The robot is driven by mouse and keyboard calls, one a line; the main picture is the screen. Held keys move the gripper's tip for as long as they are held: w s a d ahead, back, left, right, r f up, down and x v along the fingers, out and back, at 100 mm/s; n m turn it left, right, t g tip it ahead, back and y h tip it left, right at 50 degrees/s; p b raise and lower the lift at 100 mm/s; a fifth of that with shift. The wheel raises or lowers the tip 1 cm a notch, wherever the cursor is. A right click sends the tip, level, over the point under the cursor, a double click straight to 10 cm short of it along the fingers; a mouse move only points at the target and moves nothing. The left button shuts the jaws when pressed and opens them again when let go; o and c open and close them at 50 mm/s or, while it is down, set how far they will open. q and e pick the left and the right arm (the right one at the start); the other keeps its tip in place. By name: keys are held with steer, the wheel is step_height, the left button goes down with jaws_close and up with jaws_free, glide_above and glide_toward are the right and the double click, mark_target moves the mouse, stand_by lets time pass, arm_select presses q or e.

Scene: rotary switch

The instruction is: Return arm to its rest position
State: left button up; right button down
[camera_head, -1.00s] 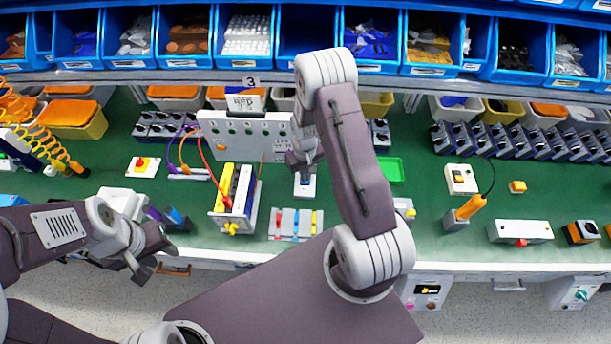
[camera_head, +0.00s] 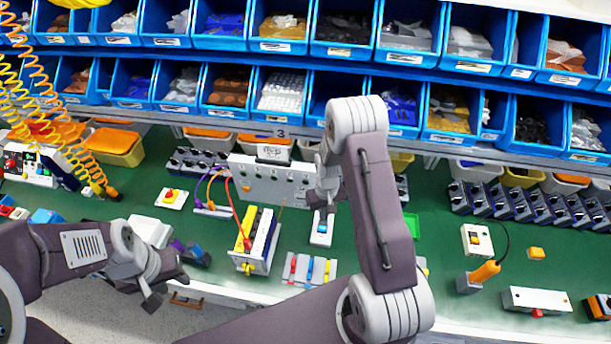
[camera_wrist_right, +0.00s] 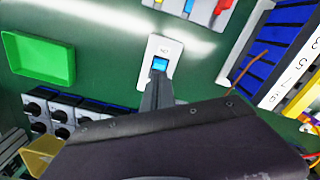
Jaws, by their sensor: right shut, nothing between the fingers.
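My right gripper (camera_head: 320,204) is shut and empty. It is just above a small white switch box (camera_head: 321,232) with a blue switch on the green bench. In the right wrist view, the closed fingertips (camera_wrist_right: 158,88) point at the blue switch (camera_wrist_right: 160,64) and overlap the lower part of the white box (camera_wrist_right: 164,48). I cannot tell whether they touch it. My left gripper (camera_head: 160,288) hangs over the bench's front edge at the left, apart from the parts there. Its finger opening is unclear.
A grey panel (camera_head: 270,180) stands behind my right gripper. A block of yellow, white and blue modules (camera_head: 257,240) is to its left, and a row of small coloured switches (camera_head: 309,270) is in front. A green tray (camera_wrist_right: 38,58) lies nearby. Blue bins line the back.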

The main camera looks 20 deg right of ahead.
steer(key=shift+f, duration=0.1)
steer(key=w+a+r+n+t+b, duration=0.1)
steer(key=a+r+t+b, duration=0.4)
steer(key=r, duration=0.7)
steer(key=s+a+r+m+g+p, duration=0.1)
steer(key=s+a+g, duration=0.1)
steer(key=s, duration=1.1)
steer(key=shift+s+a+g, duration=0.25)
steer(key=shift+g, duration=0.65)
steer(key=shift+s, duration=0.2)
steer(key=shift+w, duration=0.1)
